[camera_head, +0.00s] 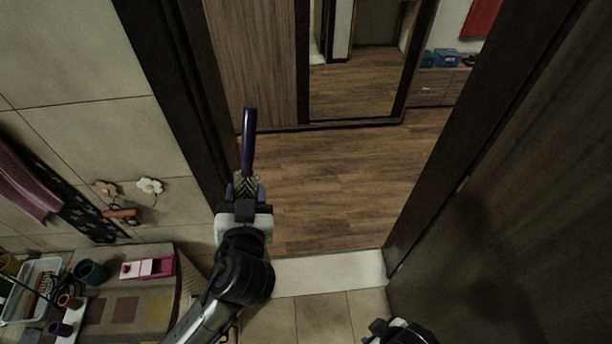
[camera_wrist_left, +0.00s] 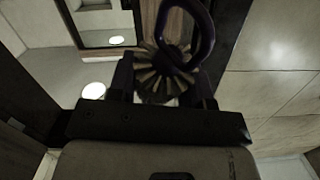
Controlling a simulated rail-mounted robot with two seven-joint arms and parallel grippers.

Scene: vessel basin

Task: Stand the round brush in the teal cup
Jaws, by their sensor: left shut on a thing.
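My left gripper (camera_head: 245,190) is raised near the middle of the head view, in front of a doorway. It is shut on the round brush. The brush's long purple handle (camera_head: 249,140) points up and away from the gripper, and the bristles sit at the fingers. In the left wrist view the round bristle head (camera_wrist_left: 162,74) is between the fingers, with a dark loop of handle above it. The teal cup (camera_head: 92,272) stands on the table at lower left, well apart from the gripper. Its inside is hard to make out.
A pink and white box (camera_head: 148,267) stands right of the cup. A white tray (camera_head: 18,305) with items and small brown-rimmed cups (camera_head: 68,301) are to its left. Flower-shaped hooks (camera_head: 149,186) are on the tiled wall. A dark door (camera_head: 500,220) stands at right; the doorway floor is clear.

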